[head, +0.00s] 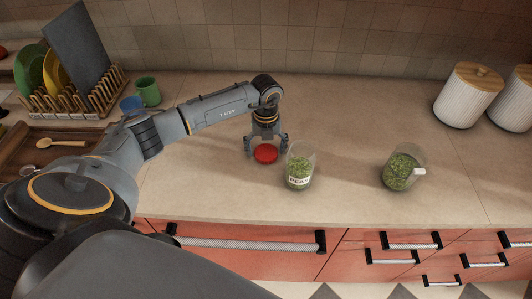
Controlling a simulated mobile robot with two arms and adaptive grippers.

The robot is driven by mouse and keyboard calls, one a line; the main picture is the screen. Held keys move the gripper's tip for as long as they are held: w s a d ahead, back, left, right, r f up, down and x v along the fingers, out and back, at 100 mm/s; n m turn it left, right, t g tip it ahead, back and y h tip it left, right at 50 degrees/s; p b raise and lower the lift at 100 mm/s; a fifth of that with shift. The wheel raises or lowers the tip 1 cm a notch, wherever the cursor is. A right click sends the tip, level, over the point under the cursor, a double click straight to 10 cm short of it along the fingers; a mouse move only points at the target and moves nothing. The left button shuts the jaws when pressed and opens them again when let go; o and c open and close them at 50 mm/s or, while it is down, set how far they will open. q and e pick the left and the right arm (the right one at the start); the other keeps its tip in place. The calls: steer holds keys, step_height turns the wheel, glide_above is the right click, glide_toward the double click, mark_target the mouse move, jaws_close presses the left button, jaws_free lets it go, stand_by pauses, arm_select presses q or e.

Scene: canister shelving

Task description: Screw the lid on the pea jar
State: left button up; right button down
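The pea jar (299,168) is clear glass with green peas and a label in its lower part. It stands upright on the counter and its top looks uncovered. A red lid (265,154) is just left of the jar, at or near the counter surface. My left gripper (265,147) points down over the lid with its fingers spread to either side of it. I cannot tell whether the fingers touch the lid. My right gripper is not in view.
A second glass container (401,171) with green contents stands to the right. White ribbed canisters (468,95) with wooden lids are at the back right. A dish rack (75,97), a green cup (148,91) and a wooden tray (60,137) are at the left. The counter (350,115) behind the jars is clear.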

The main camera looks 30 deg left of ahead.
mark_target(266, 152)
arm_select(q)
steer(key=c, duration=0.4)
steer(key=shift+r+b, duration=0.3)
steer(key=shift+r, duration=0.25)
steer(key=shift+r+b, duration=1.3)
steer(key=shift+r, duration=3.2)
